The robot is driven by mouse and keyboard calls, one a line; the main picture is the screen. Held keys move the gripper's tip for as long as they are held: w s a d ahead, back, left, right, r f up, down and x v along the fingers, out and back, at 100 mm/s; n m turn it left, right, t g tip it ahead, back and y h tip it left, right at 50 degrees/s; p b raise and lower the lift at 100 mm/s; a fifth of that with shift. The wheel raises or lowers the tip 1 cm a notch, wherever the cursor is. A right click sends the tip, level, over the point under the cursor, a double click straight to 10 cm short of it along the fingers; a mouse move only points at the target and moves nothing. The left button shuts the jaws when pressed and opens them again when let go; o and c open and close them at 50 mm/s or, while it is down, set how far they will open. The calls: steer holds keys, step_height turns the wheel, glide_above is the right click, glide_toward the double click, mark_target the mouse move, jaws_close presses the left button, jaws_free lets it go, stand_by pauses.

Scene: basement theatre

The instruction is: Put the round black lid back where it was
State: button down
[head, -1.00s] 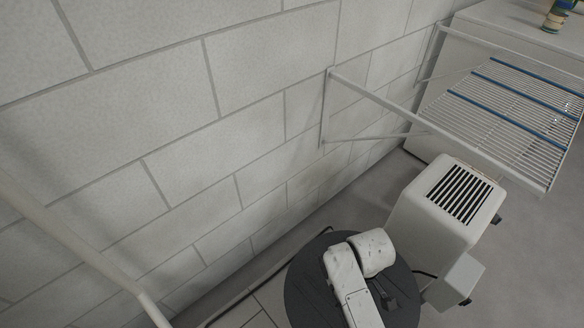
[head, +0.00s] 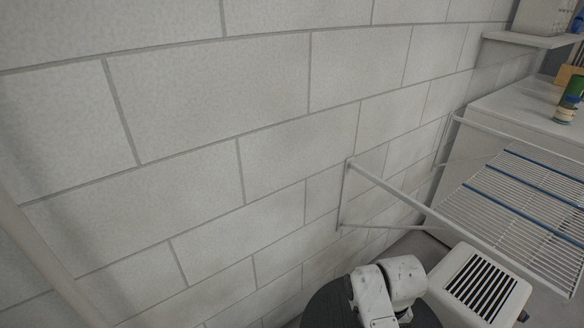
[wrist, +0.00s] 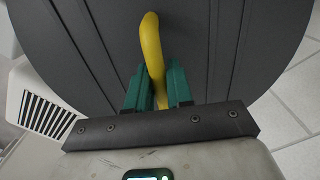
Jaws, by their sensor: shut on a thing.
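The round black lid (wrist: 90,50) fills most of the wrist view, its dark grooved face towards the camera. A curved yellow handle (wrist: 151,42) stands out from it. My gripper (wrist: 157,82) has green fingers shut on this handle. In the head view the lid (head: 326,308) shows at the bottom edge, partly behind my white arm, and its lower part is cut off. The gripper's hold is hidden in the head view. The place where the lid belongs cannot be made out.
A white vented box (head: 481,284) stands close to the right of the lid. A white wire rack (head: 525,205) juts from the block wall (head: 200,120) above it. A green bottle (head: 569,100) stands on a white surface at right. Tiled floor (wrist: 293,105) shows in the wrist view.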

steer(key=s+r+p, duration=0.1)
steer(key=r+p, duration=0.1)
steer(key=p, duration=0.1)
steer(key=s+r+p, duration=0.2)
steer(key=r+p, duration=0.1)
steer(key=s+r+p, duration=0.2)
steer(key=r, duration=0.1)
steer(key=shift+s+r+p, duration=0.1)
steer(key=shift+r+p, duration=0.1)
steer(key=shift+p, duration=0.2)
steer(key=shift+s+a+r+p, duration=0.1)
steer(key=shift+s+r+p, duration=0.25)
steer(key=shift+s+p, duration=0.1)
